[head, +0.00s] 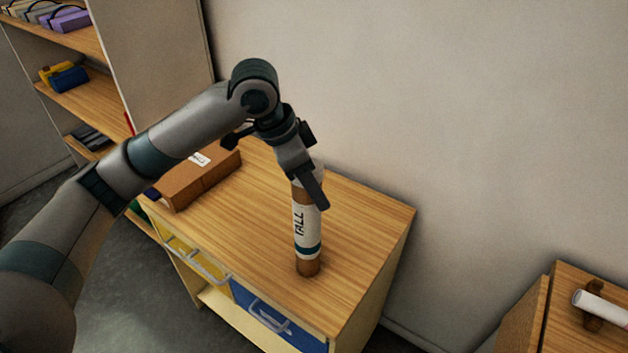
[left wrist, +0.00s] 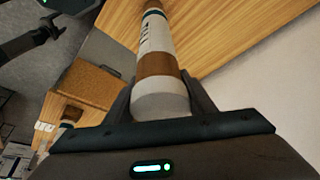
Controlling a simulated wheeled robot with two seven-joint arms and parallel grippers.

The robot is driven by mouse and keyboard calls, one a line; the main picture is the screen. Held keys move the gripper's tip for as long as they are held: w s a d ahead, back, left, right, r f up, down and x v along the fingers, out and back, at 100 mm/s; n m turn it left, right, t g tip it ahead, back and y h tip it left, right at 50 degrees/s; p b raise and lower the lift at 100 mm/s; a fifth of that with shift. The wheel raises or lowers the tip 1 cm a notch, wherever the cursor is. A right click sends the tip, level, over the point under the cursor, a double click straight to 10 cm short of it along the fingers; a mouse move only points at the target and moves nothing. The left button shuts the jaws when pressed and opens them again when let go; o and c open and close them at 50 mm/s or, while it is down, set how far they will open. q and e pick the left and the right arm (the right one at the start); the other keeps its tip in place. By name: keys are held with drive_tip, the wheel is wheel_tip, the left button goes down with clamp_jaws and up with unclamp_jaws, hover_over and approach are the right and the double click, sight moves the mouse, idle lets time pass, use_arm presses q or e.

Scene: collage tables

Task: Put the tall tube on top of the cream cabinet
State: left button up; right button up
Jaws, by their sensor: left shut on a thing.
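The left wrist view shows the tube (left wrist: 155,45) between the fingers (left wrist: 158,98), running away toward the wooden top (left wrist: 225,35).
A brown box (head: 200,180) lies on the cabinet top to the left of the tube. A shelf unit (head: 75,95) with several items stands at the back left. A white roll (head: 598,305) rests on a wooden unit at the lower right. The cabinet top right of the tube is clear.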

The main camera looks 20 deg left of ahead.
idle(0.3)
use_arm(q)
drive_tip(key=o, duration=1.4)
drive_tip(key=shift+o, duration=0.2)
drive_tip(key=shift+s+a+r+b, duration=0.1)
drive_tip(key=shift+a+r+b, duration=0.15)
drive_tip(key=shift+r, duration=0.35)
drive_tip(key=b+v, duration=0.2)
drive_tip(key=v, duration=0.7)
drive_tip(key=shift+r+b, duration=0.15)
drive_tip(key=shift+b, duration=0.25)
drive_tip(key=shift+s+a+r, duration=0.2)
drive_tip(key=shift+s+r, duration=0.05)
drive_tip(key=shift+r, duration=0.45)
